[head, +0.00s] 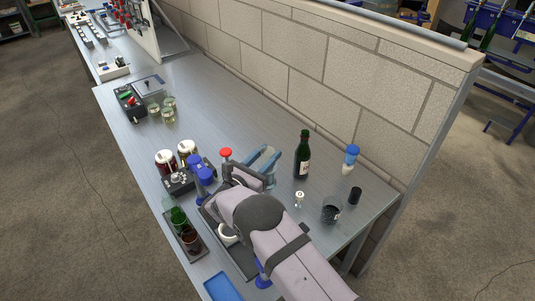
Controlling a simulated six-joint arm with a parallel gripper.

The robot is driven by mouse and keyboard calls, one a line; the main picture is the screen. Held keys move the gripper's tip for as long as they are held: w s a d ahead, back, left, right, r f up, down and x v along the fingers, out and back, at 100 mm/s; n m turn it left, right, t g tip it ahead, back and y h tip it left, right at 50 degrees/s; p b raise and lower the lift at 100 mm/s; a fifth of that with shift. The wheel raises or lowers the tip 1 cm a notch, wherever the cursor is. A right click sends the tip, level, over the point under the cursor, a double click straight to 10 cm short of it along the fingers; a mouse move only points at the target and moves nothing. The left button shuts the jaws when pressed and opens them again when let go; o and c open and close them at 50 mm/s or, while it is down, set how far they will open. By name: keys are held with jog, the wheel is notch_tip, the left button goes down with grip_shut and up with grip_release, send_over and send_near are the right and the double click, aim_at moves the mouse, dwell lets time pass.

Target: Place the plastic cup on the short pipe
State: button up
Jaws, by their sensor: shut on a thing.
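My gripper (264,160) is over the middle of the bench, seen past my forearm. Its pale blue fingers are shut on a clear thing that looks like the plastic cup (266,154); the lower part and its tilt are hard to make out. I cannot tell for sure which thing is the short pipe. A short black cylinder (355,196) stands upright at the right end of the bench, well apart from my gripper. A white round rim (228,234) shows in a dark tray, partly hidden by my arm.
A green bottle (303,155) stands right of my gripper. A clear glass with dark contents (332,210), a small white bottle (299,199) and a blue-topped bottle (351,158) are further right. Cans (166,162) and blue-capped things (203,174) crowd the left. The wall (350,105) borders the back.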

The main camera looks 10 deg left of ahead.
jog(key=shift+f, duration=0.25)
jog(key=o, duration=1.1)
jog(key=shift+c, duration=0.2)
jog(key=shift+r, duration=0.15)
jog(key=b+v, duration=0.1)
jog(key=v, duration=0.2)
notch_tip(320, 180, up, 7)
jog(key=b, duration=0.1)
jog(key=shift+b, duration=0.4)
